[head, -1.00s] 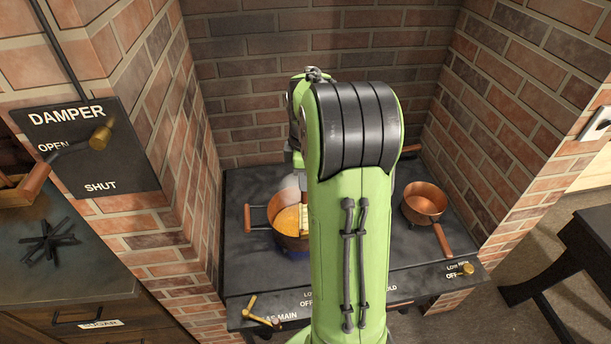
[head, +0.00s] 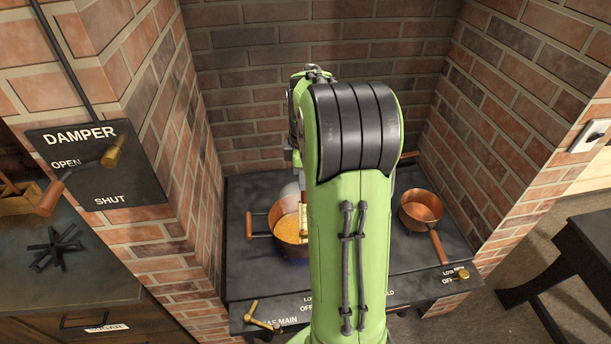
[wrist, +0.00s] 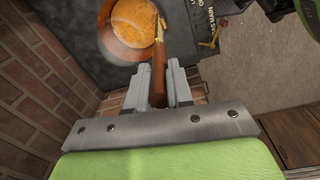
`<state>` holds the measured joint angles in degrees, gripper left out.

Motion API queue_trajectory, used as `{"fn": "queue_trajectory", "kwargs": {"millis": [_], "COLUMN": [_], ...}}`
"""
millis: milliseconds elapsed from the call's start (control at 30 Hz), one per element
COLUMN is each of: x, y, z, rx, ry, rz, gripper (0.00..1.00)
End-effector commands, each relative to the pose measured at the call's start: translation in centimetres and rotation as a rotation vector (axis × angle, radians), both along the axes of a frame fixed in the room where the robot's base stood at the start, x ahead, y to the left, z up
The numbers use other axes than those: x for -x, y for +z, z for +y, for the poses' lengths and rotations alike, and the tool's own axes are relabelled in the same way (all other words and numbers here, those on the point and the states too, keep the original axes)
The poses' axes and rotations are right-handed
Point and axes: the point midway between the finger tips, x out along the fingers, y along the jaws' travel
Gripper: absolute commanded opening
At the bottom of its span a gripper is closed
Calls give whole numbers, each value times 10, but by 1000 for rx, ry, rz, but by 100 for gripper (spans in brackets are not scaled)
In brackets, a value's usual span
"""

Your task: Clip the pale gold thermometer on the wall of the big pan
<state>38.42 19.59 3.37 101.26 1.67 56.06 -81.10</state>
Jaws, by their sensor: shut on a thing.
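The big copper pan (head: 287,243) stands on the dark stove top, left of my arm, with orange contents (head: 286,227). In the wrist view the big pan (wrist: 109,34) is at the top with its orange contents. My gripper (wrist: 161,72) is shut on a brown-handled tool (wrist: 158,75) with a pale gold part (wrist: 159,28) that reaches over the pan. A pale gold strip also shows at the pan in the head view (head: 304,220). I cannot tell whether this tool is the thermometer, or whether it touches the pan wall. My arm hides the gripper in the head view.
A smaller copper pan (head: 421,207) stands right of my arm, its handle toward the front. Brick walls enclose the stove top (head: 238,195) at the back and sides. A damper lever (head: 84,178) is at the left; brass valves (head: 262,315) line the front edge.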

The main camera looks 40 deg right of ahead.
Motion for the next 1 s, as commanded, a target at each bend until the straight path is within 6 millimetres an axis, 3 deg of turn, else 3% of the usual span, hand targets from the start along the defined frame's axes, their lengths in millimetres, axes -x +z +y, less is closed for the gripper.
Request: {"fn": "queue_trajectory", "kwargs": {"millis": [800, 1000], "x": [2, 3], "y": [61, 65], "z": [2, 2], "rx": [1, 1], "ry": [1, 0], "rz": [-1, -1], "gripper": [0, 0]}}
